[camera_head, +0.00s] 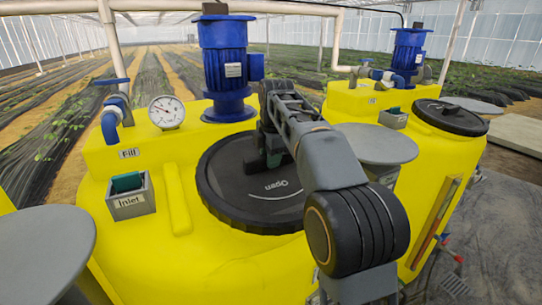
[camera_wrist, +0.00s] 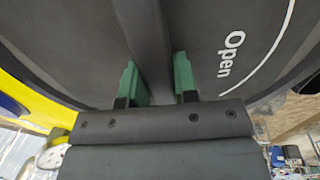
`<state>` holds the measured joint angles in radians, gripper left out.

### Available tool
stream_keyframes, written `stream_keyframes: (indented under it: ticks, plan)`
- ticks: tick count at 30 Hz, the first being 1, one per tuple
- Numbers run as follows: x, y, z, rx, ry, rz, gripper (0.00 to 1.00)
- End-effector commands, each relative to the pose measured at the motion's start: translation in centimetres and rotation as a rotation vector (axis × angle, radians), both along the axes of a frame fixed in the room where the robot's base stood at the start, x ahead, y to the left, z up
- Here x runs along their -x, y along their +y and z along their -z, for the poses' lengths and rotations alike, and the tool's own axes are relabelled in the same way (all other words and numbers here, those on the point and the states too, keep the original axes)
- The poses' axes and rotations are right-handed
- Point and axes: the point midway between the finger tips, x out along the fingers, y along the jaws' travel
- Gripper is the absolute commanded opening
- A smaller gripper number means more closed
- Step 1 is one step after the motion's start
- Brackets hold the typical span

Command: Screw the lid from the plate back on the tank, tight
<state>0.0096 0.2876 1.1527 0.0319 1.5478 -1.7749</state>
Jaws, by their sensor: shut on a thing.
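The black lid (camera_head: 235,190) lies over the top opening of the near yellow tank (camera_head: 150,255). It looks level; I cannot tell how tightly it sits. White "Open" lettering and an arc show on its face. In the wrist view the lid (camera_wrist: 215,75) fills most of the picture, with a raised rib (camera_wrist: 148,35) across it. My gripper (camera_head: 268,158) is over the lid's middle, its green fingers on both sides of the rib, shut on it. The fingers also show in the wrist view (camera_wrist: 157,82). The round grey plate (camera_head: 372,143) right of the lid is empty.
Another grey plate (camera_head: 40,245) is at front left. A second yellow tank with its own black lid (camera_head: 450,117) stands to the right.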

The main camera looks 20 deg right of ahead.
Motion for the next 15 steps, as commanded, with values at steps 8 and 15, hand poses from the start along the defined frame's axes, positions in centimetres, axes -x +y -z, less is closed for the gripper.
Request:
stream_keyframes:
  ticks: [8,15]
  plan:
    - [0.0,0.01,-0.24,0.0,-0.005,0.0,0.04]
    - [-0.05,-0.04,0.08,0.0,-0.005,0.0,0.04]
